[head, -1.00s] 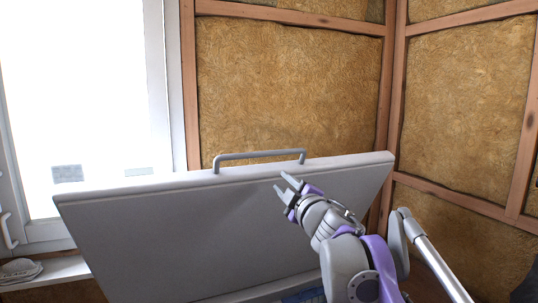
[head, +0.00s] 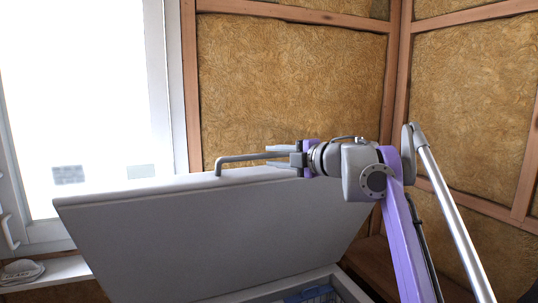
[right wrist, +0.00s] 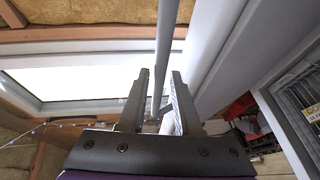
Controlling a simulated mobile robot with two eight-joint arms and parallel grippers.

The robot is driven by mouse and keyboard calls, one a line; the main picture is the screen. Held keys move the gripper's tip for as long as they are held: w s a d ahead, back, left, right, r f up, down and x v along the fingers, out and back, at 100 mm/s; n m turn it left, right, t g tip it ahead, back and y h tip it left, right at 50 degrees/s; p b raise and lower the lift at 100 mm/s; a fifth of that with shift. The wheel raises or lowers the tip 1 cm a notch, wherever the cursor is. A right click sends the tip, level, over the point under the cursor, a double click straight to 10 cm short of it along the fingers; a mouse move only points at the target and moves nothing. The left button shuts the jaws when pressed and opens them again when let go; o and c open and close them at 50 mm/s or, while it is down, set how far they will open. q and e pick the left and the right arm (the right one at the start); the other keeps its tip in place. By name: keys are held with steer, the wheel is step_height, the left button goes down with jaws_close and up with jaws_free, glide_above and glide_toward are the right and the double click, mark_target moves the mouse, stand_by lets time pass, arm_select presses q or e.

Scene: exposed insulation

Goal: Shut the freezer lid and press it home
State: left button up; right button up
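The freezer lid (head: 200,235) is a wide grey-white panel standing raised and tilted in the head view. Its grey bar handle (head: 240,157) runs along the top edge. My right gripper (head: 268,157) is at the handle's right part, with its fingers apart, one above and one below the bar. In the right wrist view the handle bar (right wrist: 165,45) passes between the two fingers (right wrist: 157,98), with gaps visible beside it. The freezer body (head: 335,282) shows open below the lid. My left gripper is not in view.
Insulation walls (head: 290,85) with wooden studs stand behind and to the right.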

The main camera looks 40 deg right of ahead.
steer(key=shift+w+a+f, duration=0.1)
steer(key=shift+w+f, duration=0.1)
steer(key=shift+w, duration=1.1)
steer(key=shift+s, duration=0.1)
jaws_close()
stand_by(0.4)
